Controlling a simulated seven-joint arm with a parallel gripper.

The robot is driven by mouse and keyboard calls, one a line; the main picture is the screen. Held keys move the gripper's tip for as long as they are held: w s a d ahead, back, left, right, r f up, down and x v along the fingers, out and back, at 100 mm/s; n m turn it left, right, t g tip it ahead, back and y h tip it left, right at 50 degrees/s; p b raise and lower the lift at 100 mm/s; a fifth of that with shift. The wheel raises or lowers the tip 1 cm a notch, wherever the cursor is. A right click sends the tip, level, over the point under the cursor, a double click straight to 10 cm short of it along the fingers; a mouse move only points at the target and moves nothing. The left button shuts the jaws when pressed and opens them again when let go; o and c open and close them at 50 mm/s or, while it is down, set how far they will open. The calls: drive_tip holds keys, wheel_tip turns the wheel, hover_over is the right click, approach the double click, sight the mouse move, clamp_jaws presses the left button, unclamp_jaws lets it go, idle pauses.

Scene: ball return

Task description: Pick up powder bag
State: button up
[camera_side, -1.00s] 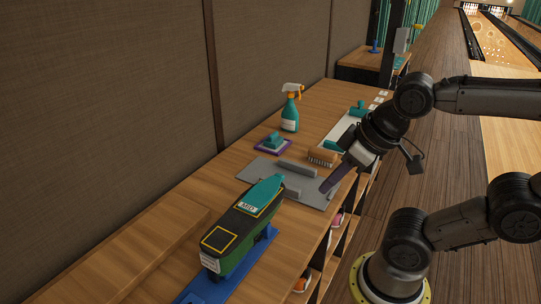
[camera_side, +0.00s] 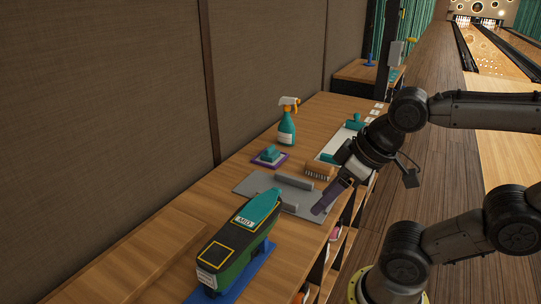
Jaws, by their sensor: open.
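A small teal bundle (camera_side: 270,155) sits on a purple mat (camera_side: 283,163) on the wooden counter, left of the brush. It looks most like the powder bag, though it is too small to be sure. My gripper (camera_side: 320,209) points down and left over the front right edge of a grey tray (camera_side: 250,186). It is well to the right of the teal bundle and apart from it. The fingers show edge-on as a dark purple shape with nothing visible between them. The gap between them is hidden.
A teal spray bottle (camera_side: 287,127) stands behind the bundle. A brown brush (camera_side: 318,170) lies near my gripper. A green and black machine (camera_side: 238,240) on a blue base fills the near counter (camera_side: 165,240). The counter's right edge drops to shelves below.

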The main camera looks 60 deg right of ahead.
drive_tip(key=o, duration=0.6)
drive_tip(key=shift+c, duration=0.2)
